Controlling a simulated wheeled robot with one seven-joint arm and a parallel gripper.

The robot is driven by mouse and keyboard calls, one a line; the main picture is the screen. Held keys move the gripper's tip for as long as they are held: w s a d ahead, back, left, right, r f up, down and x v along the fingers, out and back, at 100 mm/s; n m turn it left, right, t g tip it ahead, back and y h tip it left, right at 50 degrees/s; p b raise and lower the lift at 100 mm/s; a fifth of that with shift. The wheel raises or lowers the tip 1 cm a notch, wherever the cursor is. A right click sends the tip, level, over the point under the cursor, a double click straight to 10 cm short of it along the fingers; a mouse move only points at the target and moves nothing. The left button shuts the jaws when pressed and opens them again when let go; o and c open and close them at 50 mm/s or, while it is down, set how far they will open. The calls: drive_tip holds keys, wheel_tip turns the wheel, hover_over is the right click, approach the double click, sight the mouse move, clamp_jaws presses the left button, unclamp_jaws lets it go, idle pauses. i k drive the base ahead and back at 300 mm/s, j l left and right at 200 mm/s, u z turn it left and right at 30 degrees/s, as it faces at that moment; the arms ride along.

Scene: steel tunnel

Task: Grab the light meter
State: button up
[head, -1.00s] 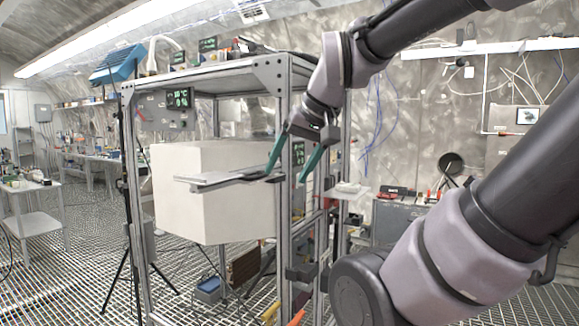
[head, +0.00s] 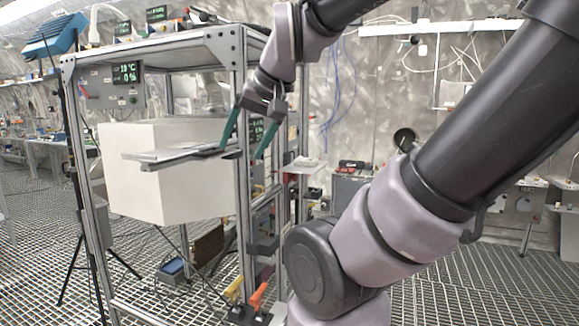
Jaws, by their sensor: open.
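I cannot pick out a light meter for certain in the head view. My gripper (head: 241,152) hangs fingers-down with its two green fingers spread and nothing seen between them. It appears in front of the metal rack's upright post (head: 241,190), near the right end of a flat tray-like shelf (head: 175,154). How far it is from the post in depth is unclear. Small devices with green digits (head: 156,14) stand on top of the rack, and a panel with a green readout (head: 127,73) is mounted under its top.
A large white box (head: 150,185) sits inside the metal rack (head: 150,48). A black tripod (head: 75,230) stands at its left. A blue case (head: 172,270) and orange-handled tool (head: 258,296) are low down. Open grating floor (head: 450,280) lies at the right.

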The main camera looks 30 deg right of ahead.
sight(302, 161)
drive_tip(key=i+l, duration=0.1)
drive_tip(key=l, duration=0.25)
drive_tip(key=i+l, duration=0.15)
drive_tip(key=l, duration=0.15)
drive_tip(key=i+l, duration=0.1)
drive_tip(key=l, duration=0.25)
drive_tip(key=i+l, duration=0.15)
drive_tip(key=l, duration=0.2)
drive_tip(key=k+z, duration=0.05)
